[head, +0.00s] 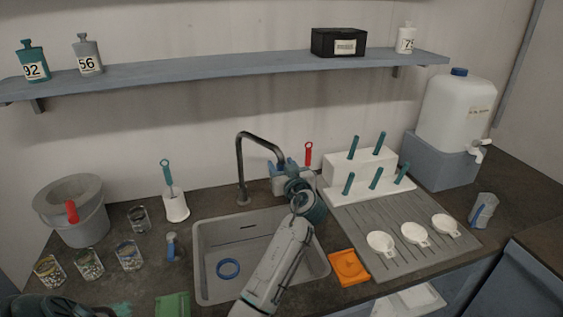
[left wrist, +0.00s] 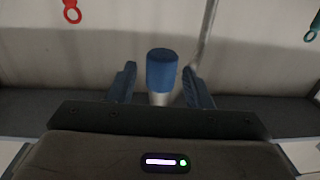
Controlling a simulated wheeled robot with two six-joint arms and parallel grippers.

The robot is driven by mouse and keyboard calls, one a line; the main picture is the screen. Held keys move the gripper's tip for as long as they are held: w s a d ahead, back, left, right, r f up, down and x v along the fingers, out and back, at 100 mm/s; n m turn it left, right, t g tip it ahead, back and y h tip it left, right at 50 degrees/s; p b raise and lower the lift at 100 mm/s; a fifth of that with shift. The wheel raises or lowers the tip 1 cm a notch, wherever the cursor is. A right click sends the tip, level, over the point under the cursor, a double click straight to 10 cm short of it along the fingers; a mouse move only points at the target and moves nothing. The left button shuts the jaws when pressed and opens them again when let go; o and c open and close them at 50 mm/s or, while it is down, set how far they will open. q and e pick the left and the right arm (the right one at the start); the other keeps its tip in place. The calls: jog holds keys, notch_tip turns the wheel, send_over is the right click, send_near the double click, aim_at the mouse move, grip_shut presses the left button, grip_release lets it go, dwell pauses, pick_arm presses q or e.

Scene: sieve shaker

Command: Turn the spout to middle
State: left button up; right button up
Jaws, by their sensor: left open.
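The dark arched spout (head: 240,165) rises from behind the sink (head: 200,265). Its arch leans to the right, and its end is near my left gripper (head: 283,167), which hides the tip in the head view. In the left wrist view, which appears upside down, a blue-tipped cylinder (left wrist: 162,70) with a metal part, apparently the spout's end, shows between the two open fingers of my left gripper (left wrist: 158,87). Gaps show on both sides of it. The upright pipe (left wrist: 207,35) shows behind. My right gripper is not in view.
A white peg rack (head: 360,167) is to the right, a brush holder (head: 175,206) to the left. A blue ring (head: 228,268) lies in the sink. A shelf (head: 210,70) hangs above.

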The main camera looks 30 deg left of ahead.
pick_arm(q)
jog(key=shift+w+a, duration=0.15)
jog(key=shift+a, duration=0.1)
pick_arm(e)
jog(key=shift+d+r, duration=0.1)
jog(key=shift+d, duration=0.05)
pick_arm(q)
grip_shut()
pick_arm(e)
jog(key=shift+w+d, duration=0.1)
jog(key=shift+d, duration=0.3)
